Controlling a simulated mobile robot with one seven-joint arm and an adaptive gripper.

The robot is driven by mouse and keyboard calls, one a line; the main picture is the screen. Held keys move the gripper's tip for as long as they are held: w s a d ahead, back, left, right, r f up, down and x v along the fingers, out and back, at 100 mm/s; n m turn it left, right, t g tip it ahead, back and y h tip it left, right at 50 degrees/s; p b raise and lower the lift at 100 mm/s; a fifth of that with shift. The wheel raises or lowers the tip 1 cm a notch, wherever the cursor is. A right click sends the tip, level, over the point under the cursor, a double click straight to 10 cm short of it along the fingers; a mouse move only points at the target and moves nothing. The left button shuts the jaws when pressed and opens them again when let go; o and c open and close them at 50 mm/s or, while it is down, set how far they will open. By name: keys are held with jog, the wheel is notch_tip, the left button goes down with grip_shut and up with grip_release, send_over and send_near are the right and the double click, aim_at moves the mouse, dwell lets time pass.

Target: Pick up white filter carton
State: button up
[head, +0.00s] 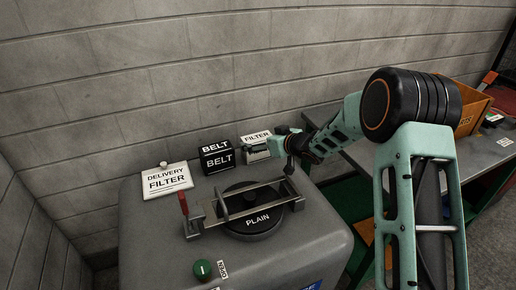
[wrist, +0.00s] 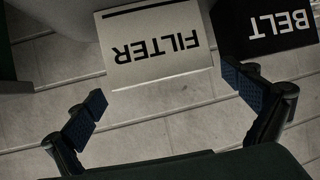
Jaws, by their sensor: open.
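The white filter carton (head: 256,137) stands at the back right of the grey machine top, partly hidden by my gripper and arm in the head view. In the wrist view the carton (wrist: 155,47) shows its FILTER lettering upside down, with a black band along one edge. My gripper (head: 262,150) is at the carton in the head view. In the wrist view my gripper (wrist: 165,98) is open, with one blue-padded finger on each side below the carton's near edge. Nothing is between the pads there. I cannot tell whether the right finger touches the carton.
A black BELT box (head: 217,157) stands close beside the carton, near the right finger in the wrist view (wrist: 262,25). A DELIVERY FILTER sign (head: 167,181) stands further left. A PLAIN round lid (head: 252,212) under a metal clamp bar lies in front. The block wall is behind.

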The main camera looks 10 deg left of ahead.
jog(key=shift+b+x, duration=0.45)
jog(key=shift+x, duration=3.25)
jog(key=shift+d, duration=0.1)
jog(key=c, duration=1.5)
jog(key=shift+o, duration=0.2)
